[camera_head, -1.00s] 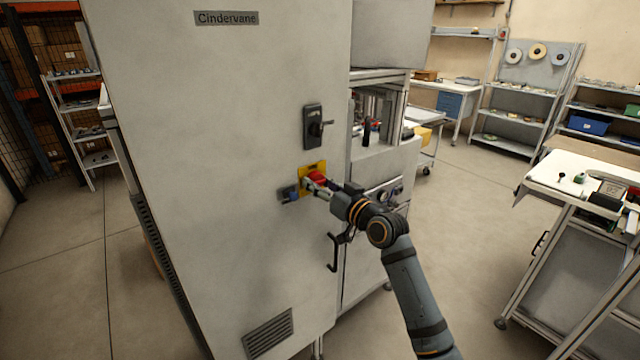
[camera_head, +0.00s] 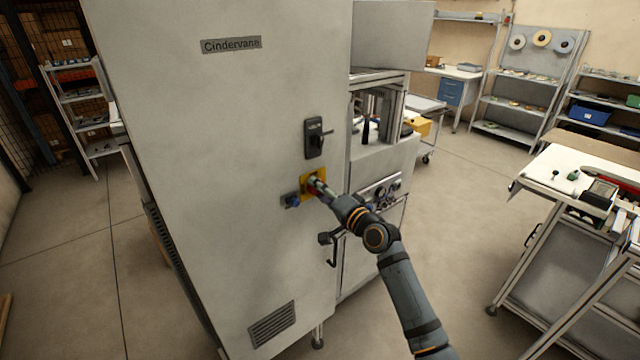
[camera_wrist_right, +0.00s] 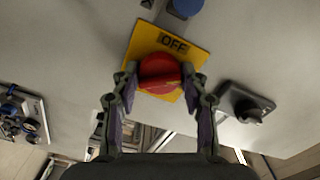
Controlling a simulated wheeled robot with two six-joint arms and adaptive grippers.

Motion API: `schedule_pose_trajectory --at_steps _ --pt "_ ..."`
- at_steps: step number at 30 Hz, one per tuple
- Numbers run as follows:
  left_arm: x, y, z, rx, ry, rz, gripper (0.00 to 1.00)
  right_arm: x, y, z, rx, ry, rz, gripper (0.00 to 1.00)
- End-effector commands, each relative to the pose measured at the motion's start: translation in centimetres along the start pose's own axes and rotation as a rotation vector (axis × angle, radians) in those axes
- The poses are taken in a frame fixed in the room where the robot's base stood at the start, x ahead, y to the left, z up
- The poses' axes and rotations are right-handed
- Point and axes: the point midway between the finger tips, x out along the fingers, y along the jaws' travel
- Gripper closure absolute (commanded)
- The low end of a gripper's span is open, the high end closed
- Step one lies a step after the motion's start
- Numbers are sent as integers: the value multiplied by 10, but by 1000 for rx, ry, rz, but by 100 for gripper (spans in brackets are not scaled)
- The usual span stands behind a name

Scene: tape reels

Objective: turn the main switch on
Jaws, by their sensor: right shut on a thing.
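The main switch is a red rotary knob (camera_wrist_right: 159,73) on a yellow plate (camera_wrist_right: 190,52) on the grey cabinet's front. The plate's label reads OFF in the right wrist view. The yellow plate also shows in the head view (camera_head: 307,187), where my gripper largely hides the knob. My right gripper (camera_wrist_right: 160,78) is shut on the red knob, one finger on each side of it. It shows in the head view (camera_head: 318,185), reaching in from the lower right. My left gripper is in neither view.
A black handle (camera_head: 314,138) sits on the cabinet (camera_head: 230,120) above the plate. A blue knob (camera_head: 292,200) is just left of the plate. A hooked door handle (camera_head: 332,250) is below my wrist. A bench (camera_head: 570,190) stands at right; floor between is clear.

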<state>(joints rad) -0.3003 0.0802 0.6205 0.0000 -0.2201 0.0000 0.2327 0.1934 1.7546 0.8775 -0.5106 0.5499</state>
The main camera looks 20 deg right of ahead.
Motion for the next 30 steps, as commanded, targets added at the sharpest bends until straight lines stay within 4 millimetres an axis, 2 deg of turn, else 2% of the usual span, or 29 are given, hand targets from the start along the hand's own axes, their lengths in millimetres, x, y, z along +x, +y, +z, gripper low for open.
schedule_pose_trajectory --at_steps 3,15,22,30 --pt "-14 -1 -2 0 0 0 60 0 -4 -2 110 0 1 87" --pt "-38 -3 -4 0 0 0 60 0 -3 -1 439 0 0 87" --pt "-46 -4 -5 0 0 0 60 0 -2 -1 558 1 0 87" --pt "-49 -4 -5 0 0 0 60 0 -2 -1 619 1 -1 87"
